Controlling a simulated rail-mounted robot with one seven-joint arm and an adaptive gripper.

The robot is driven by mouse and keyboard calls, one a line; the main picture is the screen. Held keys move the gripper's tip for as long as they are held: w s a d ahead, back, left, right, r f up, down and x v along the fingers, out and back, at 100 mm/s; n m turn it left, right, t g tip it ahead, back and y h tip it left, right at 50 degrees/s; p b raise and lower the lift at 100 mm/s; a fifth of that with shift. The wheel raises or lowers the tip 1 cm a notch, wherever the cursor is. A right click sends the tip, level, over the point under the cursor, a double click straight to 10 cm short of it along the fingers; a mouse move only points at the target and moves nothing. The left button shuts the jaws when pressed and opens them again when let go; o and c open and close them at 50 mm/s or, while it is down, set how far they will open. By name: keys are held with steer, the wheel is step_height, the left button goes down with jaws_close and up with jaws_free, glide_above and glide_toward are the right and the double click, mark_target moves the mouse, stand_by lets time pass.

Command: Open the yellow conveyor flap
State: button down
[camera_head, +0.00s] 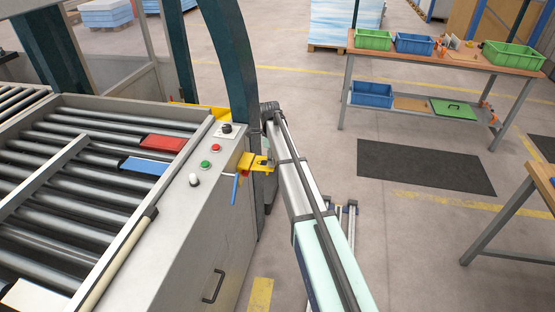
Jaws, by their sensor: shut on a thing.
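A yellow bracket (256,162) with a hanging blue lever (235,188) sits at the cabinet's right edge, close to my arm. My arm runs from the lower right up to a dark joint beside the post. I cannot make out my gripper or its fingers; they seem hidden behind the arm and cabinet.
The grey cabinet (195,240) carries green and red buttons. A red block (162,142) and a blue block (146,165) lie on the conveyor rollers (60,185). A workbench (480,65) with green and blue bins stands at the back right. A dark mat (425,167) lies on open floor.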

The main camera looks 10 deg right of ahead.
steer(key=shift+w+a+r, duration=0.2)
steer(key=shift+a, duration=0.05)
steer(key=c, duration=0.6)
jaws_free()
steer(key=shift+o, duration=0.2)
steer(key=shift+r, duration=0.35)
step_height(320, 180, up, 11)
steer(key=shift+a, duration=0.15)
steer(key=shift+r, duration=0.1)
